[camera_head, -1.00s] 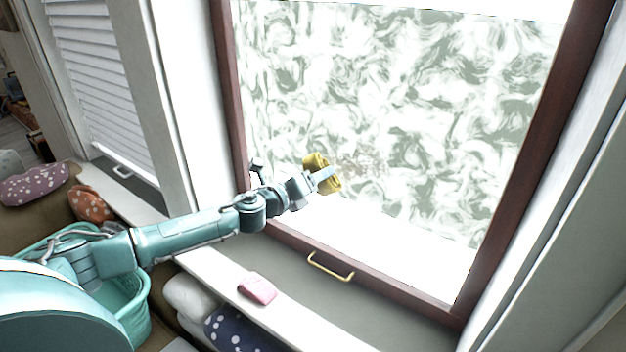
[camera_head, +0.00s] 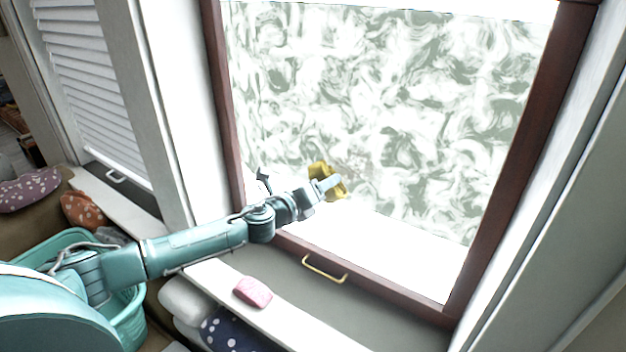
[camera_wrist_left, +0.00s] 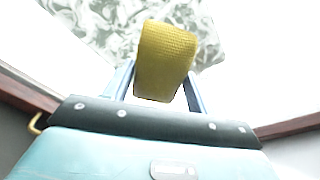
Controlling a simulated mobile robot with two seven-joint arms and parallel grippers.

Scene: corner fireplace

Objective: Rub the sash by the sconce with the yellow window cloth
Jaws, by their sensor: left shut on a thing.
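The yellow window cloth (camera_head: 325,174) is held at the tip of my left gripper (camera_head: 330,183), against or very near the patterned pane of the sash (camera_head: 400,110). The sash has a dark red-brown frame. A faint brownish smudge shows on the pane just above and right of the cloth. In the left wrist view the folded cloth (camera_wrist_left: 165,60) sits between the two fingers of the gripper (camera_wrist_left: 158,88), with the pane behind it. Whether the cloth touches the glass is hard to tell. No sconce is visible. My right gripper is not in view.
A brass handle (camera_head: 324,270) sticks out at the frame's bottom. A pink sponge-like block (camera_head: 252,292) lies on the white ledge below. A teal basket (camera_head: 130,322) stands at lower left, with cushions (camera_head: 82,210) beyond. A shuttered window (camera_head: 85,90) is at the left.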

